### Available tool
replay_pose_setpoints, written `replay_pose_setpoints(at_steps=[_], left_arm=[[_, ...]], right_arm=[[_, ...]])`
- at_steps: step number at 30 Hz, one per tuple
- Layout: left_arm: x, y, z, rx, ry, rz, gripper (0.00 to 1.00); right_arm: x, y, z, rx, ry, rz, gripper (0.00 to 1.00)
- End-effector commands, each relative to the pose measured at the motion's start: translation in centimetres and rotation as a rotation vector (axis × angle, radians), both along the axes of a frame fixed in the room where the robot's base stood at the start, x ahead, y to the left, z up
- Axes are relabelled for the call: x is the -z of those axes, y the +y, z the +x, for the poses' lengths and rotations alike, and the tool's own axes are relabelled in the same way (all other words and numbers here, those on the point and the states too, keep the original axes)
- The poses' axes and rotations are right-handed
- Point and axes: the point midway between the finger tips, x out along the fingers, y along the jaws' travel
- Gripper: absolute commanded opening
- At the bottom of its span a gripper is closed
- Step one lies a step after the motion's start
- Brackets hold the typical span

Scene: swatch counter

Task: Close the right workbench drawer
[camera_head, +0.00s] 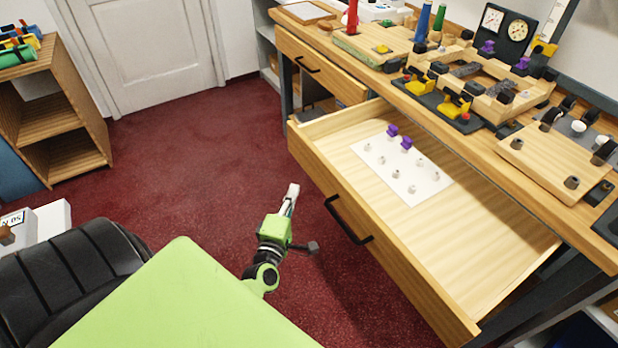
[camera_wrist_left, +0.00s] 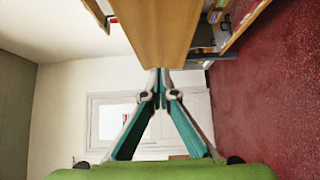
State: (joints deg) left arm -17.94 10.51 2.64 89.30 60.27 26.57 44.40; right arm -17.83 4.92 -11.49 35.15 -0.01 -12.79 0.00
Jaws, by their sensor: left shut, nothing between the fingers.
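The right workbench drawer (camera_head: 400,245) is pulled far out from the bench in the head view. Its wooden front has a dark bar handle (camera_head: 347,220). Inside it lies a white sheet (camera_head: 402,168) with purple and grey small pieces. My left gripper (camera_head: 292,190) is shut and empty, in front of the drawer front and left of the handle, apart from it as far as I can see. In the left wrist view its fingertips (camera_wrist_left: 160,76) meet just below a wooden panel (camera_wrist_left: 158,30), probably part of the drawer. My right gripper is not in view.
The left drawer (camera_head: 318,72) looks shut. The bench top (camera_head: 430,90) carries trays, gauges and fixtures. A wooden shelf unit (camera_head: 60,110) stands at the left and a white door (camera_head: 150,50) at the back. Red carpet (camera_head: 190,160) is clear between them.

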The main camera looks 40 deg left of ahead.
Motion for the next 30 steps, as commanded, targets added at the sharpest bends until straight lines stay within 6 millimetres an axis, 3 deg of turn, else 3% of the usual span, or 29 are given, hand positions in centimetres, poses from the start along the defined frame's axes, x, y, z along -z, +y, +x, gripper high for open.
replay_pose_setpoints(at_steps=[6, 12, 30], left_arm=[[0.1, 1.8, 4.4, -0.001, -0.002, 0.001, 0.0], [0.1, 0.5, 6.8, 0.0, 0.0, 0.0, 0.0], [0.1, 0.1, 7.7, 0.001, 0.002, 0.001, 0.0]], right_arm=[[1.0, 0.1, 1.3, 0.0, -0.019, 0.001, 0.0], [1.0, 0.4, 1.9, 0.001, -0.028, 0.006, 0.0], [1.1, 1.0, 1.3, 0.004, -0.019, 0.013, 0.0]])
